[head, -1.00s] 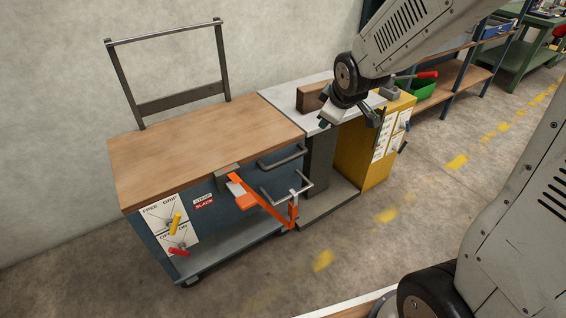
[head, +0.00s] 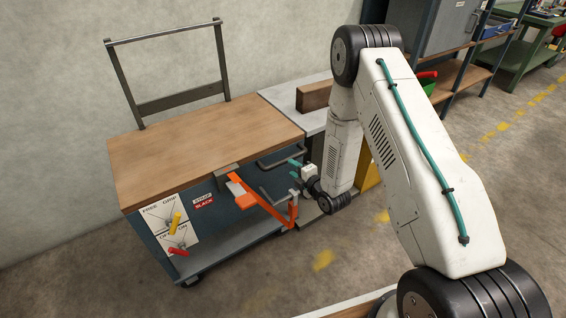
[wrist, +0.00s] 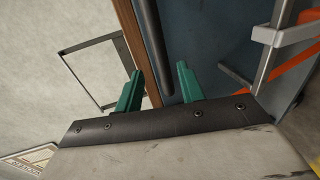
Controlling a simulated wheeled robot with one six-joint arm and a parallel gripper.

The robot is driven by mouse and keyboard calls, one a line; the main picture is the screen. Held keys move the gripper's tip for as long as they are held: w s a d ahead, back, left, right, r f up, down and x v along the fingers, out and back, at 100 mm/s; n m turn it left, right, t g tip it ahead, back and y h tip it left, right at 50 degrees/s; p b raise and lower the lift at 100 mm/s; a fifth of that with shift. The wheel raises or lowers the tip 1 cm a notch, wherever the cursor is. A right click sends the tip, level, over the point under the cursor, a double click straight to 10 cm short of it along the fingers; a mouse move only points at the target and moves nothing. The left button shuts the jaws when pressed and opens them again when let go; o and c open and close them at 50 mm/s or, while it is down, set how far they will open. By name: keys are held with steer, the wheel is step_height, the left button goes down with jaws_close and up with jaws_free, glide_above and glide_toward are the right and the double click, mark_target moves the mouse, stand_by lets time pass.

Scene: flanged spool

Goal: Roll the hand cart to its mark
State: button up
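The hand cart (head: 205,145) has a wooden top, a blue body and a tall grey frame at its back left. Grey bar handles (head: 282,158) stick out on its right side. In the wrist view a dark bar handle (wrist: 150,40) runs down beside the wooden edge. My gripper (head: 293,177) is at the cart's right side, close to the handles. Its two teal fingers (wrist: 160,70) are apart, with the bar appearing between their tips. I cannot tell whether they touch it. I cannot pick out a definite mark for the cart.
An orange clamp (head: 262,203) juts from the cart's front edge. A panel with yellow and red levers (head: 172,226) is on the cart's front. A grey-topped bench (head: 290,97) bearing a brown block (head: 314,96) stands right of the cart. Yellow floor patches (head: 323,260) lie on open floor.

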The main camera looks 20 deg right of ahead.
mark_target(284, 163)
steer(key=x, duration=0.7)
steer(key=shift+w+a+f, duration=0.1)
steer(key=shift+w+a, duration=0.1)
steer(key=shift+w, duration=0.1)
jaws_close()
